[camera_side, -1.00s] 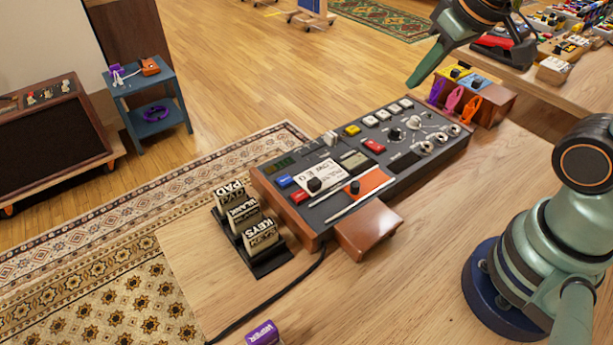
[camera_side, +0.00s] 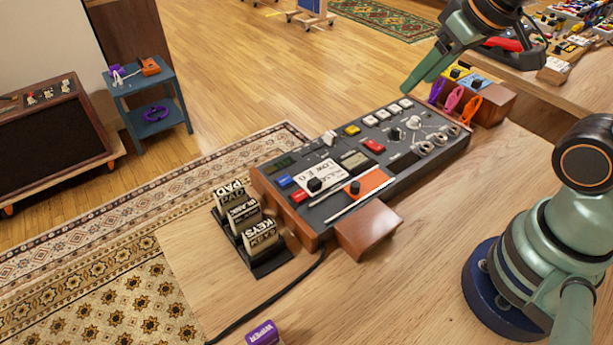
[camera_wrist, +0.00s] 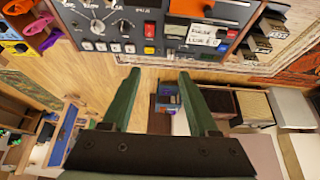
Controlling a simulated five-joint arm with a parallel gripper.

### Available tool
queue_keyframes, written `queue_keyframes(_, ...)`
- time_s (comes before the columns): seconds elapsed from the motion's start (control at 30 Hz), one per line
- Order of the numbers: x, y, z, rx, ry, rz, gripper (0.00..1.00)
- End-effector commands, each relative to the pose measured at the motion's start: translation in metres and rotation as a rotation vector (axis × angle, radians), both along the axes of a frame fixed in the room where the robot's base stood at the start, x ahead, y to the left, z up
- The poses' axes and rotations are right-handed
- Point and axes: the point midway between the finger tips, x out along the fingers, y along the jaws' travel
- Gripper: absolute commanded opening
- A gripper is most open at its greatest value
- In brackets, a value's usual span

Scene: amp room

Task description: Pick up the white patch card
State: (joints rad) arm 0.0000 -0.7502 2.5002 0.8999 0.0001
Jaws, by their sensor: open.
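The white patch card (camera_side: 322,173), with black lettering, lies on the left part of the dark synthesizer panel (camera_side: 398,160), beside a black knob. It also shows upside down near the top of the wrist view (camera_wrist: 203,34). My gripper (camera_side: 412,86) is open and empty, in the air over the far edge of the panel, up and right of the card in the side view. In the wrist view its two green fingers (camera_wrist: 159,72) stand well apart with nothing between them. They are apart from the card.
Colored buttons, knobs and sliders crowd the panel around the card. A wooden block (camera_side: 367,230) adjoins its near edge. Clips and pedals (camera_side: 462,95) sit behind right. The near tabletop is mostly clear.

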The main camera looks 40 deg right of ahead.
Motion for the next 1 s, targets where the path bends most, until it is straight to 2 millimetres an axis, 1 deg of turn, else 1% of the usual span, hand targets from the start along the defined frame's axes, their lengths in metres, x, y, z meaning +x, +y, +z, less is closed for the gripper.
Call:
queue_keyframes(0.17, 0.002, 0.003, 0.000, -0.010, 0.010, 0.030, 0.60)
queue_keyframes(0.27, 0.009, 0.011, 0.000, -0.045, 0.045, 0.124, 0.60)
queue_keyframes(0.37, 0.021, 0.025, -0.001, -0.101, 0.098, 0.288, 0.60)
queue_keyframes(0.57, 0.047, 0.064, -0.012, -0.222, 0.213, 0.696, 0.60)
queue_keyframes(0.7, 0.063, 0.095, -0.027, -0.291, 0.282, 0.986, 0.60)
queue_keyframes(0.8, 0.072, 0.116, -0.040, -0.330, 0.324, 1.182, 0.60)
queue_keyframes(0.9, 0.077, 0.134, -0.052, -0.357, 0.355, 1.343, 0.60)
queue_keyframes(1.0, 0.080, 0.146, -0.062, -0.374, 0.375, 1.456, 0.60)
